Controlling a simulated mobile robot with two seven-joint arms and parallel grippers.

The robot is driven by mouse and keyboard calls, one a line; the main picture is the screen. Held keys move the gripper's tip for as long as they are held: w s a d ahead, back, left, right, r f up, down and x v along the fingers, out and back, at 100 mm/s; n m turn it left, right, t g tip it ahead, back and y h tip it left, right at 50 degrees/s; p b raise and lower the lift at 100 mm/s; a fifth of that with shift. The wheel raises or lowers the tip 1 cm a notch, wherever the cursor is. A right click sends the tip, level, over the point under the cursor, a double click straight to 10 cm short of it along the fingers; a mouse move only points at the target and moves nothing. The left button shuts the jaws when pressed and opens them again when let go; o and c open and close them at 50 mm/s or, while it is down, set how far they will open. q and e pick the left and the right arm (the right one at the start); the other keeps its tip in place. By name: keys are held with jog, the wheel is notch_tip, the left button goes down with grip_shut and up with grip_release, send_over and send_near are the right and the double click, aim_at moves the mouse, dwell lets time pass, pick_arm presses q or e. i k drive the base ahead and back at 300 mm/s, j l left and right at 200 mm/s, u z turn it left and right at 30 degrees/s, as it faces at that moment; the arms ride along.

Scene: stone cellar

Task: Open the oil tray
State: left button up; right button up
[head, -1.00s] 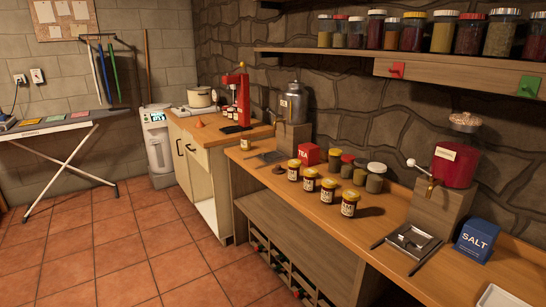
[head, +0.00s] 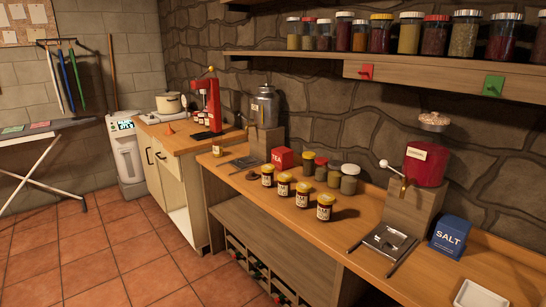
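Nothing in view carries a readable oil label, so I cannot tell for sure which thing is the oil tray. A flat grey metal tray (head: 388,241) with two dark rods along its sides lies on the wooden counter, in front of the red hand-cranked machine (head: 426,165) on its wooden block. A second small dark tray (head: 245,162) lies further back, before the metal urn (head: 265,105). A tall red device (head: 207,103) stands on the far cabinet. Neither of my grippers is in view.
The counter (head: 340,225) runs along the stone wall. It holds several labelled jars (head: 325,207), a red tea box (head: 283,158), a blue salt box (head: 449,237) and a white dish (head: 480,294). A shelf with small drawers hangs above. The tiled floor (head: 130,245) at left is clear.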

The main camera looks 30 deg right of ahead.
aim_at(245, 160)
jog(key=i+j+z, duration=0.65)
jog(key=i, duration=0.15)
jog(key=i+j+z, duration=0.1)
jog(key=i+j, duration=0.75)
jog(key=j, duration=0.15)
jog(key=i+j+z, duration=0.15)
jog(key=i+j, duration=0.25)
jog(key=j, duration=0.1)
